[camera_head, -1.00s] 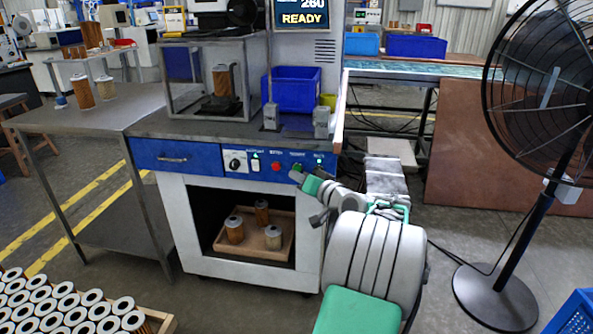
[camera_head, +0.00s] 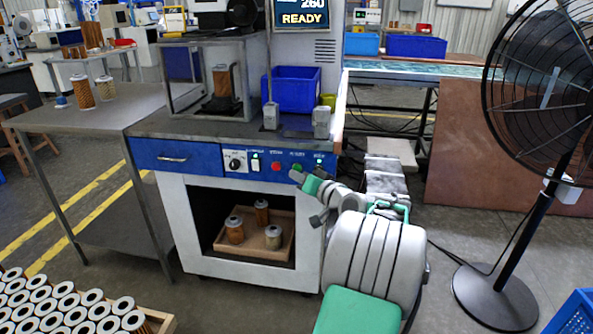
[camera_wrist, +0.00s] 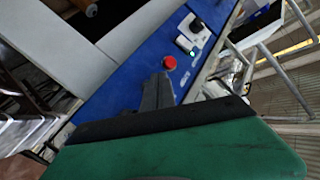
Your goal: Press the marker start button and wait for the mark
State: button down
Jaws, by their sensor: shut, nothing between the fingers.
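The marker machine's blue control panel (camera_head: 206,158) carries a black knob, a white lit switch, a red button (camera_head: 276,166) and a green button (camera_head: 297,168). My gripper (camera_head: 295,176) is shut and empty, its tips at the panel by the green button, partly covering it. Whether they touch it I cannot tell. In the wrist view, the shut fingers (camera_wrist: 158,92) reach the blue panel just beside the red button (camera_wrist: 169,62), and the green button is hidden. The screen (camera_head: 302,17) reads READY. A filter cartridge (camera_head: 222,80) stands inside the marker's enclosure (camera_head: 178,112).
A blue bin (camera_head: 292,93) stands on the machine top. A wooden tray (camera_head: 284,244) with cartridges is in the open bay below. A side table (camera_head: 105,98) holds two cartridges. A fan (camera_head: 538,100) stands at right; many cartridges fill a crate at lower left.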

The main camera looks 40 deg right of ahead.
jog(key=shift+w+d, duration=0.25)
jog(key=shift+d, duration=0.05)
jog(key=shift+w+d, duration=0.2)
jog(key=shift+d, duration=0.1)
dwell(0.7)
jog(key=shift+a, duration=0.1)
jog(key=shift+s+a, duration=0.45)
jog(key=shift+a, duration=0.1)
jog(key=s+a, duration=0.1)
jog(key=a, duration=0.1)
jog(key=s+a, duration=0.2)
dwell(0.6)
dwell(0.5)
